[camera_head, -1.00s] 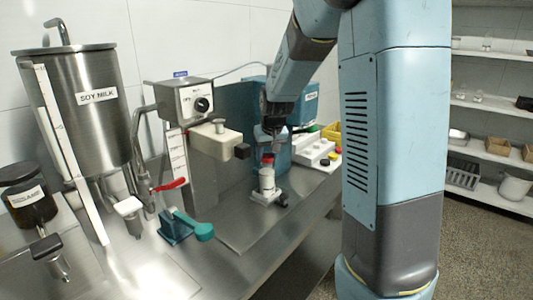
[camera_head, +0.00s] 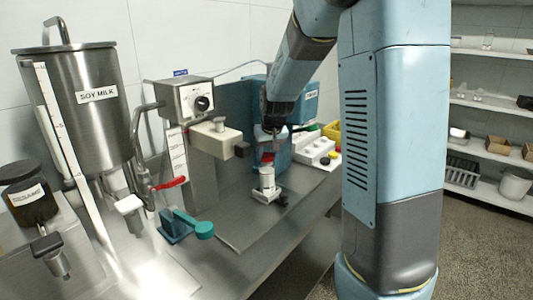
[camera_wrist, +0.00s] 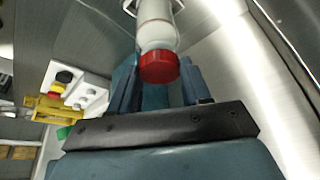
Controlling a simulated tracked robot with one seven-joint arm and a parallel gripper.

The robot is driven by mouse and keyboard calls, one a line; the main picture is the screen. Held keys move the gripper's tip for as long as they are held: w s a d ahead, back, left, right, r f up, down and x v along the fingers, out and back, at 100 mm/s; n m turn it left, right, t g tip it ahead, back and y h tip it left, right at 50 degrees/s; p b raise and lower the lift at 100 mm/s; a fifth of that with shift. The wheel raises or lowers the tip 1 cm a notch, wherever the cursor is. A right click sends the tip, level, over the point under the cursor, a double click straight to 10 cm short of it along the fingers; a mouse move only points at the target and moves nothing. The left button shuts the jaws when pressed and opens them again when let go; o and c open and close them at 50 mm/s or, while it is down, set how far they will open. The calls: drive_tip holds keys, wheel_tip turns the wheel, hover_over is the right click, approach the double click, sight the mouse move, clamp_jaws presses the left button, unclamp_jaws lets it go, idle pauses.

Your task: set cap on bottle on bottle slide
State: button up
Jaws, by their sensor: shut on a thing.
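The red cap (camera_wrist: 159,67) sits between the two fingers of my gripper (camera_wrist: 158,74) in the wrist view, and the gripper is shut on it. The white bottle (camera_wrist: 157,30) lies in line with the cap, just beyond it. In the head view the red cap (camera_head: 267,158) is directly above the bottle (camera_head: 267,178). The bottle stands upright on the small bottle slide (camera_head: 261,201), which has a dark knob at its right. My gripper (camera_head: 269,152) points down over the bottle. I cannot tell whether the cap is seated on the neck.
The mill's grey control box (camera_head: 188,101) and beige block (camera_head: 212,138) stand left of my gripper. A teal lever (camera_head: 203,230) lies in front. A white block with coloured buttons (camera_head: 317,150) and a yellow bin (camera_head: 331,131) are behind right.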

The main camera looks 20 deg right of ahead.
drive_tip(key=shift+f, duration=0.55)
idle(1.3)
drive_tip(key=o, duration=1.5)
drive_tip(key=shift+w, duration=0.1)
drive_tip(key=shift+r, duration=3.5)
